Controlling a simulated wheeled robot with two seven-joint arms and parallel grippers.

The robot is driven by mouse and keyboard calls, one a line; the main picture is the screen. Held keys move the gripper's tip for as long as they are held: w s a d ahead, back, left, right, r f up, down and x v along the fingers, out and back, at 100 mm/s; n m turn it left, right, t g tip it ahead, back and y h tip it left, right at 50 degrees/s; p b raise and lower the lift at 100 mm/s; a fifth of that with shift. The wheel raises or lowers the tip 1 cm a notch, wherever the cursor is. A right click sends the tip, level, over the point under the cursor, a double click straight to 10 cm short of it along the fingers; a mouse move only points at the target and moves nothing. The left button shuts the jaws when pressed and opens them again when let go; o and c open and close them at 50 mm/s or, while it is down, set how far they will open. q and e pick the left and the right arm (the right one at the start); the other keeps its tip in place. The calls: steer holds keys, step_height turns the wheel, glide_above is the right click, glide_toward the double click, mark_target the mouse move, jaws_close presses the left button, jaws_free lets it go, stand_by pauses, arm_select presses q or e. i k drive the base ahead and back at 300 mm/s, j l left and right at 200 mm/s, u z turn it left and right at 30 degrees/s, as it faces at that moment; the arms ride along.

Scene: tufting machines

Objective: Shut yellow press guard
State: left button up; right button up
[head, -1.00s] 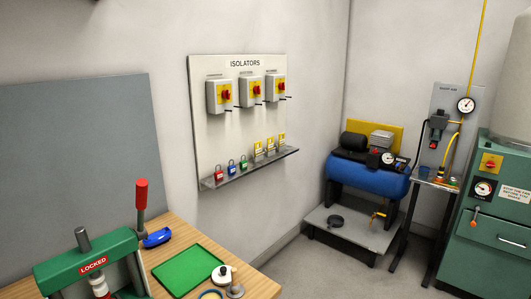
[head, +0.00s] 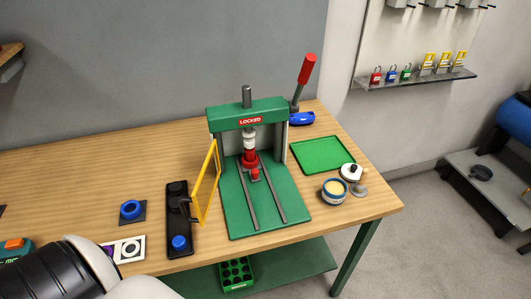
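The green press (head: 267,113) stands on the wooden bench, with a red "LOCKED" label on its top beam and a red-tipped lever (head: 306,70) raised at its right. Its yellow guard (head: 207,183) is a framed panel at the left side of the press. The guard stands open, swung out toward the front, so the front of the press is uncovered. A red and white tool (head: 249,155) sits under the ram between two rails. Part of my arm shows at the lower left. Neither gripper is in view.
A black block with blue knob (head: 179,242) stands close left of the guard. A blue ring (head: 130,209) and white card lie further left. A green tray (head: 323,155), a round tin (head: 334,191) and a stamp-like item (head: 350,172) are right of the press. A green lower shelf (head: 300,262) is underneath.

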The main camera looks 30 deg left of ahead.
mark_target(201, 220)
steer(key=k+j, duration=0.15)
steer(key=j, duration=0.25)
steer(key=k+j, duration=0.1)
steer(key=j, duration=0.3)
steer(key=k+j+u, duration=0.1)
steer(key=j, duration=0.3)
steer(key=k+j, duration=0.15)
steer(key=j, duration=0.25)
steer(key=k+j, duration=0.1)
steer(key=j, duration=0.3)
steer(key=k+u, duration=0.05)
